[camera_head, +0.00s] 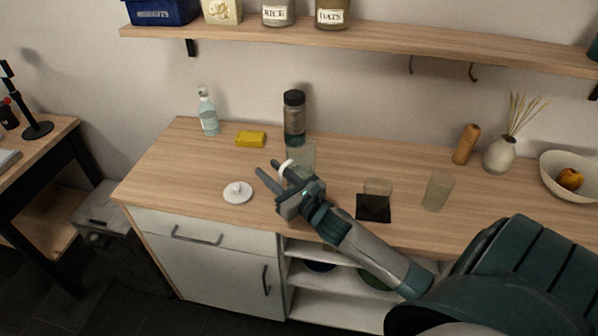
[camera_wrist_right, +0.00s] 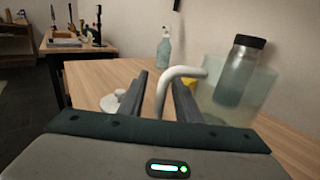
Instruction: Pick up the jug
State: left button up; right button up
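The jug (camera_head: 303,155) is clear and see-through, standing on the wooden counter in front of the dark-capped bottle. In the right wrist view the jug (camera_wrist_right: 262,92) is at the right, and its white curved handle (camera_wrist_right: 163,88) comes down between my fingers. My right gripper (camera_head: 270,173) is at the jug's near left side, partly covering it. In the wrist view the right gripper (camera_wrist_right: 160,95) is open, its two dark fingers apart on either side of the handle, with a gap at the left finger. My left gripper is in no view.
A white round lid (camera_head: 238,192) lies left of the gripper. A yellow sponge (camera_head: 251,139), a spray-type bottle (camera_head: 208,114) and the dark-capped bottle (camera_head: 294,118) stand behind. A glass (camera_head: 438,191) and a dark coaster (camera_head: 373,208) are to the right. A shelf (camera_head: 350,41) runs above.

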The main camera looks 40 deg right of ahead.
grip_shut()
jog(key=shift+r, duration=0.1)
dwell(1.2)
